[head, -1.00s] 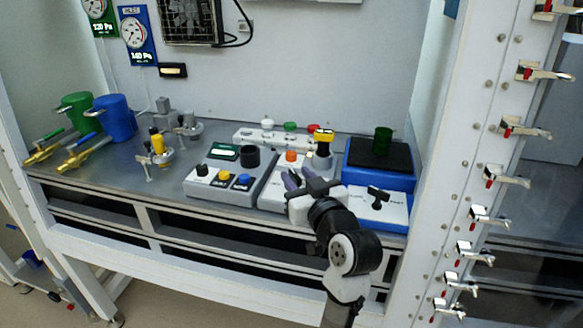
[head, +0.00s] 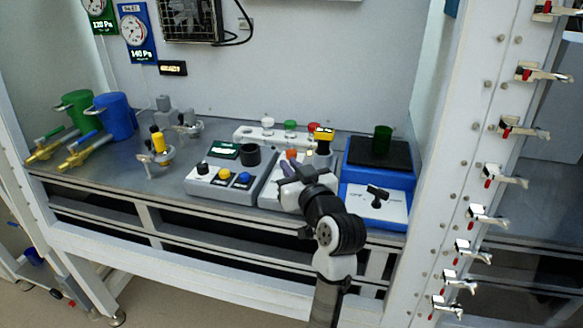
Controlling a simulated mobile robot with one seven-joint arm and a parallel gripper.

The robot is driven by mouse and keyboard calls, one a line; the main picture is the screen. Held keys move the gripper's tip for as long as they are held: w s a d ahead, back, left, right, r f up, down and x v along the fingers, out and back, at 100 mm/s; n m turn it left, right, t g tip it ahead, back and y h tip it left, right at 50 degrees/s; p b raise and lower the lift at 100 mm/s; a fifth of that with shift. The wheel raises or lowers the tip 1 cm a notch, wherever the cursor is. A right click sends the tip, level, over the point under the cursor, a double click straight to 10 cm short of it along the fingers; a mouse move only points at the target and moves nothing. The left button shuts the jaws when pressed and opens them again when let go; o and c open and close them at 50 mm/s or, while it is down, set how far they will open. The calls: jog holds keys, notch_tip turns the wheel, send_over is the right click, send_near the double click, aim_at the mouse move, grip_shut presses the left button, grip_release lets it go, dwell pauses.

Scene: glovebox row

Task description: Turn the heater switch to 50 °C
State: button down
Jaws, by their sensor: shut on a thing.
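My gripper (head: 285,168) is over a low white-topped box (head: 268,194) in the middle of the bench. Its dark purple fingers are closed at the box's face. The part between them, which seems to be the heater switch, is hidden by the fingers and my wrist. An orange knob (head: 291,154) shows just behind the gripper, partly covered. I cannot read any temperature marks or where the switch points.
A blue unit (head: 393,155) with a black T-shaped knob (head: 377,193) stands close on the right, a green beaker (head: 383,138) on top. A grey box (head: 222,177) with coloured buttons is close on the left. A white post frame (head: 450,180) bounds the right.

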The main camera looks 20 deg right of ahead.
jog(key=shift+h, duration=0.3)
jog(key=m+h+p, duration=0.1)
jog(key=h, duration=0.1)
jog(key=m+h, duration=0.1)
jog(key=m+h+p, duration=0.1)
jog(key=m+h, duration=0.1)
jog(key=shift+d+r+g+h+p, duration=0.1)
jog(key=shift+d+g+h+p, duration=0.2)
jog(key=shift+g, duration=0.1)
jog(key=shift+s+d+m+g+h+p, duration=0.15)
jog(key=shift+m+g+h, duration=0.35)
jog(key=shift+m+h, duration=0.45)
jog(key=shift+d+m+g+h+p, duration=0.15)
jog(key=shift+m+g+h, duration=0.4)
jog(key=shift+h, duration=0.7)
jog(key=c, duration=1.5)
grip_release()
jog(key=shift+s, duration=0.15)
